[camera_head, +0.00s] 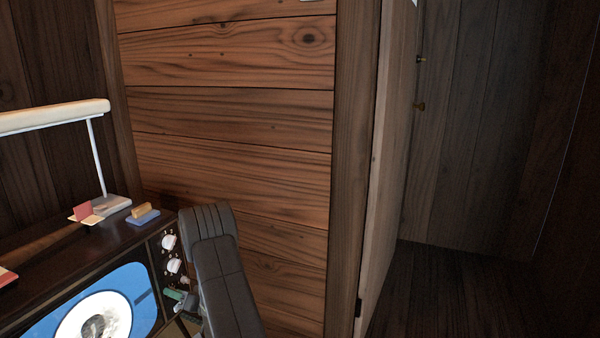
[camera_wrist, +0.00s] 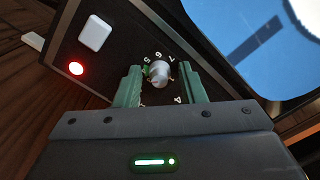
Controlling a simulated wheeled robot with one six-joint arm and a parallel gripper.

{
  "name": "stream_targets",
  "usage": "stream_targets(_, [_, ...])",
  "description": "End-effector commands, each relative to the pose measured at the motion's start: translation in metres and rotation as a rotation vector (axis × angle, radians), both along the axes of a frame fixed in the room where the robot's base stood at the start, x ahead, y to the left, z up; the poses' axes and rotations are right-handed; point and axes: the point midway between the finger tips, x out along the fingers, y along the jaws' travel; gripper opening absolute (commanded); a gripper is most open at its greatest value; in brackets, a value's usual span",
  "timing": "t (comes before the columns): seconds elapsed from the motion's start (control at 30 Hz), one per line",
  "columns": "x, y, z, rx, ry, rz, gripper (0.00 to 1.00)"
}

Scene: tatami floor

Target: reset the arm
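My arm (camera_head: 225,275) reaches down beside a dark retro television (camera_head: 155,262) at the lower left of the head view. In the wrist view my gripper (camera_wrist: 161,68) has its two green fingers apart, one on each side of a small silver knob (camera_wrist: 159,75) on the television's panel. Narrow gaps show between the knob and the fingers, so the gripper looks open. Numbers are printed around the knob. In the head view a green fingertip (camera_head: 175,294) shows by the panel, and the rest of the gripper is mostly hidden or cut off.
A white lamp (camera_head: 97,150) and small blocks (camera_head: 143,214) stand on the television's top. A plank wall (camera_head: 230,140) rises close behind my arm. An open door (camera_head: 385,150) and dark floor (camera_head: 440,290) lie right. A white button (camera_wrist: 95,33) and red light (camera_wrist: 76,68) are on the panel.

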Motion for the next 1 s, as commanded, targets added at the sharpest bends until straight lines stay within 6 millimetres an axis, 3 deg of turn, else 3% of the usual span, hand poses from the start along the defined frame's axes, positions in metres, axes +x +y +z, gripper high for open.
stream_targets(1.0, [-0.0003,-0.0040,-0.0001,-0.317,-0.763,-0.002,0.37])
